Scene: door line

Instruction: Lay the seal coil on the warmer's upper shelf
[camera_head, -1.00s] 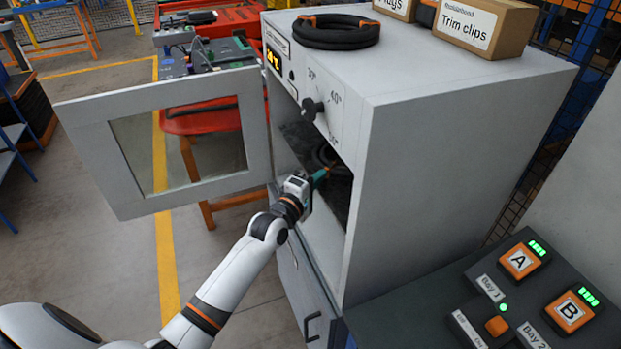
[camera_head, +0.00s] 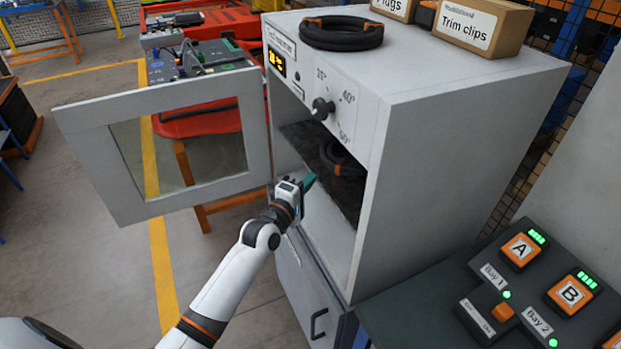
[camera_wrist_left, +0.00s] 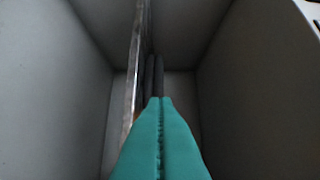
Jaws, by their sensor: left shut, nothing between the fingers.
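The warmer (camera_head: 440,160) is a grey cabinet with its door (camera_head: 85,150) swung open to the left. Inside it, a dark coil with an orange band (camera_head: 336,158) lies on the dark upper shelf (camera_head: 350,196). Another black coil with orange bands (camera_head: 341,33) lies on top of the warmer. My left gripper (camera_head: 309,182) is at the warmer's opening, in front of the shelf, shut and empty, apart from the coil. In the left wrist view its teal fingers (camera_wrist_left: 160,105) are together, with the dark coil (camera_wrist_left: 152,75) beyond them beside the shelf (camera_wrist_left: 135,70). My right gripper is out of view.
A box marked Trim clips (camera_head: 482,25) and a second box (camera_head: 393,8) stand on the warmer's top. A dark panel with orange A and B buttons (camera_head: 520,250) is at the lower right. The red cart (camera_head: 205,85) stands behind the door.

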